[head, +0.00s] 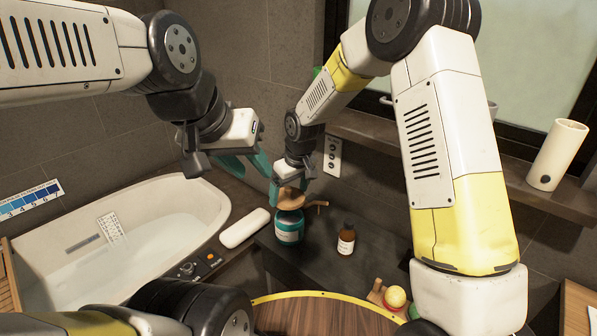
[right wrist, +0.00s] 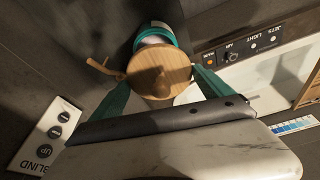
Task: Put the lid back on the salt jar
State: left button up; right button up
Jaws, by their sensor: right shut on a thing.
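The salt jar (head: 289,228) is teal with a pale label and stands upright on the dark counter. The round wooden lid (head: 290,200) with a knob is directly over the jar's mouth. I cannot tell whether it touches the rim. My right gripper (head: 288,190) is shut on the lid from above. In the right wrist view the lid (right wrist: 158,70) sits between my teal fingers, and part of the jar (right wrist: 157,33) shows behind it. My left gripper (head: 248,167) is open and empty, up and left of the jar, over the tub's edge.
A small wooden piece (head: 317,205) projects beside the jar. A brown bottle (head: 346,240) stands to its right. A white rounded object (head: 244,228) lies to its left, beside the bathtub (head: 130,205).

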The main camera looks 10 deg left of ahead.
jog(key=shift+w, duration=0.2)
jog(key=shift+f, duration=3.15)
jog(key=shift+f, duration=0.15)
jog(key=o, duration=1.1)
jog(key=shift+r, duration=3.5)
